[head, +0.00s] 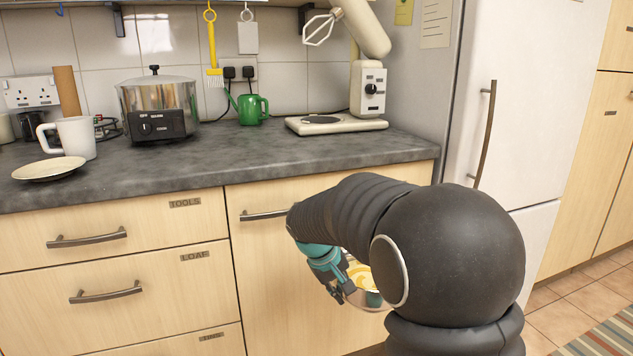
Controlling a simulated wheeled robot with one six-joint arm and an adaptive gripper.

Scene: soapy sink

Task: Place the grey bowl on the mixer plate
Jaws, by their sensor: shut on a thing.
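My gripper (343,289) hangs in front of the cupboard door, below the counter's front edge. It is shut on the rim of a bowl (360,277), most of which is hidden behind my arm. The visible part of the bowl shows a yellow and white inside and a greyish rim; I cannot tell its full shape or tilt. The mixer (367,85) stands at the back right of the counter with its head raised and a whisk hanging. The mixer plate (320,119), a dark disc on its pale base, is bare and well above and behind my gripper.
A green watering can (251,109) stands left of the mixer. A steel slow cooker (158,105), a white mug (72,138) and a cream plate (48,168) are farther left. The front middle of the counter (250,155) is clear. A fridge (520,100) borders the right.

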